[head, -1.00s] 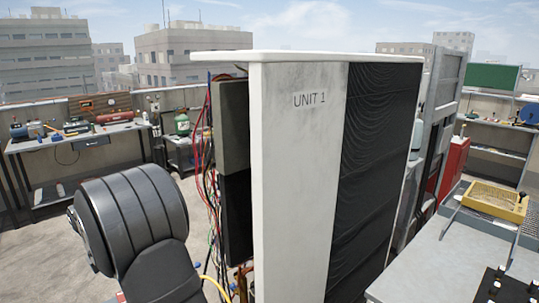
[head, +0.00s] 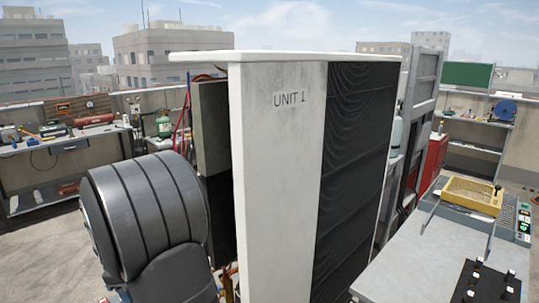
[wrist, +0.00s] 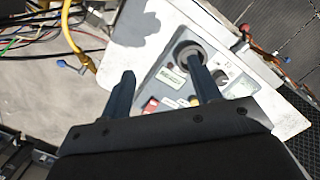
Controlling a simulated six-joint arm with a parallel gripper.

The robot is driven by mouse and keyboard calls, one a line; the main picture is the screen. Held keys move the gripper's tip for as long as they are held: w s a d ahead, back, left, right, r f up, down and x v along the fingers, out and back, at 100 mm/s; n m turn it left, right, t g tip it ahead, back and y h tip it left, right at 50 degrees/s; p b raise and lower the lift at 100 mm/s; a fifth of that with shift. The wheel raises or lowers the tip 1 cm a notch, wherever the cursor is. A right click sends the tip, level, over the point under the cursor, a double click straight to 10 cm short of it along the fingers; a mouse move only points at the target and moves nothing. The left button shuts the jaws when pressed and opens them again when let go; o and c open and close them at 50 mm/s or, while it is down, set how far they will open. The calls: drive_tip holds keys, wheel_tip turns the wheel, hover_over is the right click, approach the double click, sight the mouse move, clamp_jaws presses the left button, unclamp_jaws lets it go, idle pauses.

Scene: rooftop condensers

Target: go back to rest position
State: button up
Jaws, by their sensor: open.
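My gripper (wrist: 160,68) shows in the wrist view with its two dark fingers apart and nothing held between them. It is over a light panel (wrist: 145,25) that carries a meter-like face with a round dark knob (wrist: 190,52), labels and a small display (wrist: 240,88). The right finger overlaps the knob in the picture; I cannot tell whether it touches. In the head view my dark grey arm stands left of the white cabinet marked UNIT 1 (head: 275,170). The gripper is hidden there.
Coloured wires (wrist: 35,35) and a yellow hose (wrist: 80,48) lie left of the panel, with dark mesh at upper right. A tool bench (head: 62,143) is at back left.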

drive_tip(key=shift+s+d+f+m, duration=0.1)
drive_tip(key=shift+s+d+m, duration=0.1)
drive_tip(key=shift+d+m, duration=0.55)
drive_tip(key=shift+s+d+r+m, duration=0.1)
drive_tip(key=shift+s+d+m, duration=0.1)
drive_tip(key=shift+d+m, duration=0.5)
drive_tip(key=shift+s+d+f+m, duration=0.1)
drive_tip(key=shift+s+d+m, duration=0.1)
drive_tip(key=shift+d+m, duration=0.5)
drive_tip(key=o, duration=0.9)
drive_tip(key=shift+g, duration=0.3)
drive_tip(key=shift+o, duration=0.2)
drive_tip(key=s+a+r+n+y, duration=0.1)
drive_tip(key=s+a+r+n, duration=0.45)
drive_tip(key=a, duration=0.25)
drive_tip(key=s+a+r+n, duration=0.5)
drive_tip(key=a+r+n, duration=0.1)
drive_tip(key=a+n, duration=0.1)
wheel_tip(320, 180, down, 10)
drive_tip(key=shift+r, duration=0.15)
drive_tip(key=shift+a, duration=0.1)
wheel_tip(320, 180, up, 10)
